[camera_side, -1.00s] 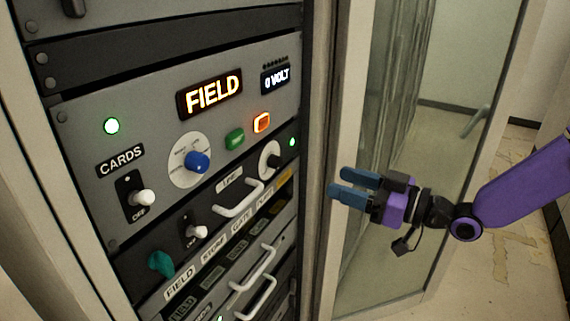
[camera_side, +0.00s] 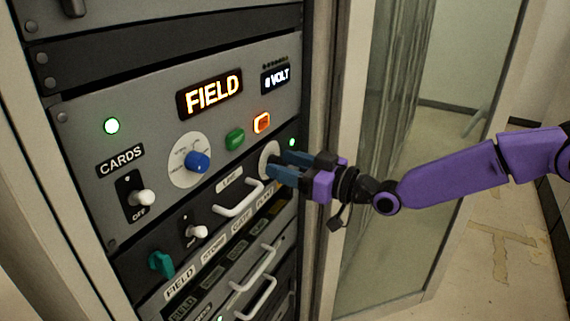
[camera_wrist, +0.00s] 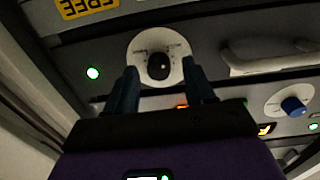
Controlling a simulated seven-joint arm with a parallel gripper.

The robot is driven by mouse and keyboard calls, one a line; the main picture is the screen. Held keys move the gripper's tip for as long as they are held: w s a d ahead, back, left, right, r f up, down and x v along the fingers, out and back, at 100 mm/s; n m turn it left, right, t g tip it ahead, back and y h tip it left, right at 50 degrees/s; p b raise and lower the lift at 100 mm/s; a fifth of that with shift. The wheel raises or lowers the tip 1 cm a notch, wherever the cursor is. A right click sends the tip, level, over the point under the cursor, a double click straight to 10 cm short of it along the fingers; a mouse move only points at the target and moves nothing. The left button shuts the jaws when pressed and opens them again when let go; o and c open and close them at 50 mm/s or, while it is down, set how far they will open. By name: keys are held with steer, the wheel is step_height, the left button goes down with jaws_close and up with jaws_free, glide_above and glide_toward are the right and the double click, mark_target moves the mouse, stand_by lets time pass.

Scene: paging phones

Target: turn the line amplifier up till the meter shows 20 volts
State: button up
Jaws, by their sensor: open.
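The line amplifier's black knob (camera_wrist: 159,66) sits on a white round dial (camera_wrist: 139,42) in the wrist view. In the side view that dial (camera_side: 265,154) is partly covered by my fingers, and the knob is hidden. The dial is on the strip with the LINE label (camera_side: 230,179). My gripper (camera_side: 275,167) is open, its two blue fingers reaching toward the dial. In the wrist view one finger is on each side of the knob, with gaps between. The meter (camera_side: 276,77) at upper right reads VOLT after a digit that looks like 0 but is unclear.
A white handle (camera_side: 238,199) sticks out just left of my fingers. The green button (camera_side: 235,139) and lit orange button (camera_side: 262,122) are above, the blue knob (camera_side: 197,162) to the left. The glass door (camera_side: 385,160) stands open at right.

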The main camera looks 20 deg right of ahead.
steer(key=shift+w+a, duration=0.25)
steer(key=shift+w, duration=0.05)
jaws_close()
stand_by(0.3)
steer(key=m, duration=0.5)
steer(key=shift+m, duration=0.4)
steer(key=m, duration=0.5)
steer(key=shift+m, duration=0.4)
